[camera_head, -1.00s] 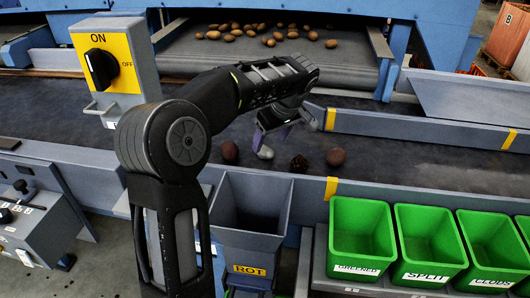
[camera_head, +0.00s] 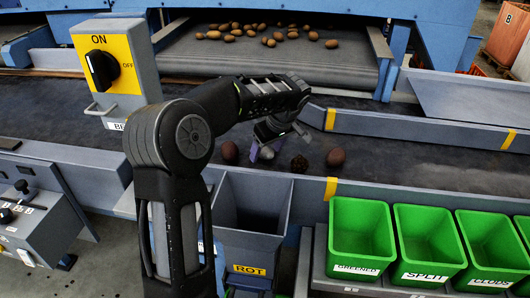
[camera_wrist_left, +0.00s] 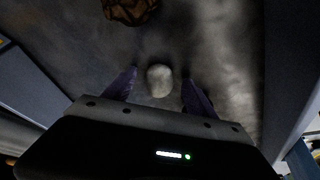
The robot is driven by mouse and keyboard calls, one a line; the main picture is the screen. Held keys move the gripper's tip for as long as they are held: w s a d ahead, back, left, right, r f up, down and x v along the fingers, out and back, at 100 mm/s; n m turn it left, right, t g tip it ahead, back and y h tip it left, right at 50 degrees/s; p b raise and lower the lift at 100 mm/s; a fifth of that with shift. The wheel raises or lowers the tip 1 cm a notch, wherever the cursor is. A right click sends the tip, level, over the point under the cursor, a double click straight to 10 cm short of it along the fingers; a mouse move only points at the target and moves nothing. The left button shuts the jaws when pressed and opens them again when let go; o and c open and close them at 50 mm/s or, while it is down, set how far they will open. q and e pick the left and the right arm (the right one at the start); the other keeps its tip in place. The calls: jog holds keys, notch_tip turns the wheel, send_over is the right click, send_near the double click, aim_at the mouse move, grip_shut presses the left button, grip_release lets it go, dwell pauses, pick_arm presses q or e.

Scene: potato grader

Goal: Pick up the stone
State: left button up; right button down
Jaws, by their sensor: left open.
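The stone (camera_head: 267,153) is a pale grey, rounded lump on the dark belt, behind the ROT bin. In the left wrist view the stone (camera_wrist_left: 159,80) lies between the two purple fingers, with a gap to each side. My left gripper (camera_head: 270,145) is open and points down at the stone, partly covering it in the head view. In the left wrist view the gripper (camera_wrist_left: 158,88) has its fingers on either side of the stone. Whether the fingertips touch the belt cannot be told. My right gripper is not in view.
A brown lump (camera_head: 230,151) lies left of the stone. A dark, rough lump (camera_head: 299,163) and a reddish-brown one (camera_head: 336,157) lie to its right. The ROT bin (camera_head: 250,244) and green bins (camera_head: 362,238) stand in front. A grey rail (camera_head: 420,130) runs behind.

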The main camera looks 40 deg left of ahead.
pick_arm(q)
jog(key=shift+c, duration=0.3)
grip_shut()
dwell(0.6)
